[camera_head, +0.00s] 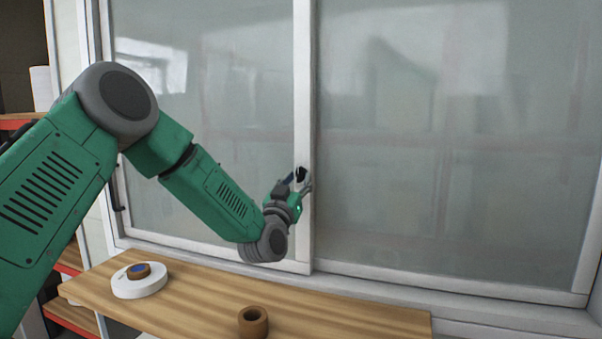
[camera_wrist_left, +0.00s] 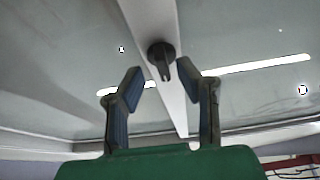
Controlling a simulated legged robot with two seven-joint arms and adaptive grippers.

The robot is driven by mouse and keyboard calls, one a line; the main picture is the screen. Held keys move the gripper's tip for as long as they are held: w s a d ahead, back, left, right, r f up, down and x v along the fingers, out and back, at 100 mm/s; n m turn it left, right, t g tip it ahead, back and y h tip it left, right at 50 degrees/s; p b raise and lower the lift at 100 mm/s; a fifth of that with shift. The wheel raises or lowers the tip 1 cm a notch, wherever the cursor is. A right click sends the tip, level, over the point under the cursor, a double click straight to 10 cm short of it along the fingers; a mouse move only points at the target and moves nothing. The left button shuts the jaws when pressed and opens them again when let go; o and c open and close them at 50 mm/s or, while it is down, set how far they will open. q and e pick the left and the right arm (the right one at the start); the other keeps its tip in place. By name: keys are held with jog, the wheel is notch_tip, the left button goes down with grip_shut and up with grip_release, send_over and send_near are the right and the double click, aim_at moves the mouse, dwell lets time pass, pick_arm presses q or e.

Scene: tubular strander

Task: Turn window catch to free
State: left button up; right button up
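The window catch (camera_wrist_left: 161,56) is a dark round knob with a short lever on the white middle stile (camera_head: 303,80) of the sliding window. In the left wrist view its lever points down the picture, roughly along the stile. My left gripper (camera_wrist_left: 158,78) is open, its two blue-padded fingers apart. The catch shows between and just beyond the fingertips, and I see no grip on it. In the head view my left gripper (camera_head: 302,180) is at the stile and largely hides the catch. My right gripper is not in view.
A wooden shelf (camera_head: 195,300) runs below the window. It holds a white round base with a brown ring (camera_head: 140,284) and a brown cup-like ring (camera_head: 253,323). The frosted panes (camera_head: 450,150) beside the stile are clear of objects. A dark handle (camera_head: 115,185) sits on the left frame.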

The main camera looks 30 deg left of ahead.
pick_arm(q)
jog(key=shift+w+a+r, duration=0.25)
jog(key=shift+w+a, duration=0.25)
jog(key=shift+w, duration=0.1)
jog(key=shift+w+d, duration=0.1)
jog(key=shift+d, duration=0.2)
grip_shut()
jog(key=shift+r, duration=0.15)
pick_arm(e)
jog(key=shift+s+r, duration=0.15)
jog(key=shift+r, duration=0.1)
